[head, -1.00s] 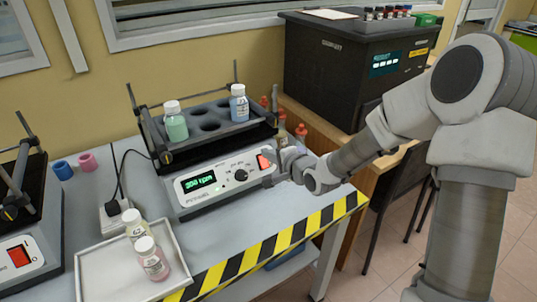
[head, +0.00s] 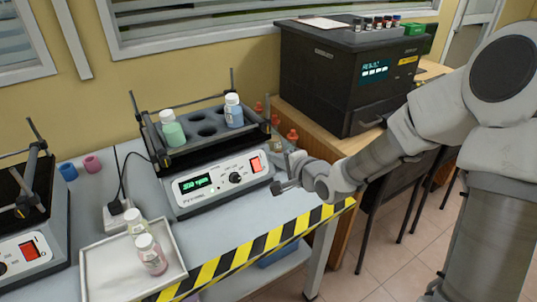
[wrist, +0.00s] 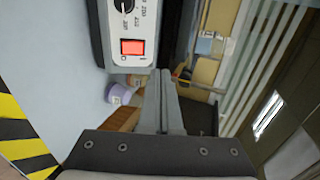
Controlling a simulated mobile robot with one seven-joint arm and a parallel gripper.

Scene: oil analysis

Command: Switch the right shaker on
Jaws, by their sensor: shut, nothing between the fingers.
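The right shaker (head: 218,190) stands on the bench with its front panel facing me. Its display (head: 195,184) is lit with green characters that look like an rpm reading. The red rocker switch (head: 255,164) at the right end of the panel is uncovered and looks lit; it also shows in the wrist view (wrist: 132,47). A dark knob (head: 235,178) is left of it. My gripper (head: 278,187) is just to the right of and in front of the panel, apart from the switch. In the wrist view its fingers (wrist: 164,78) are together and empty.
The shaker's tray holds a green bottle (head: 172,128) and a blue bottle (head: 233,111). A second shaker (head: 35,250) is at the left. A white tray (head: 105,270) with two bottles lies in front. A black analyser (head: 335,80) stands behind right. Striped tape (head: 255,248) marks the bench edge.

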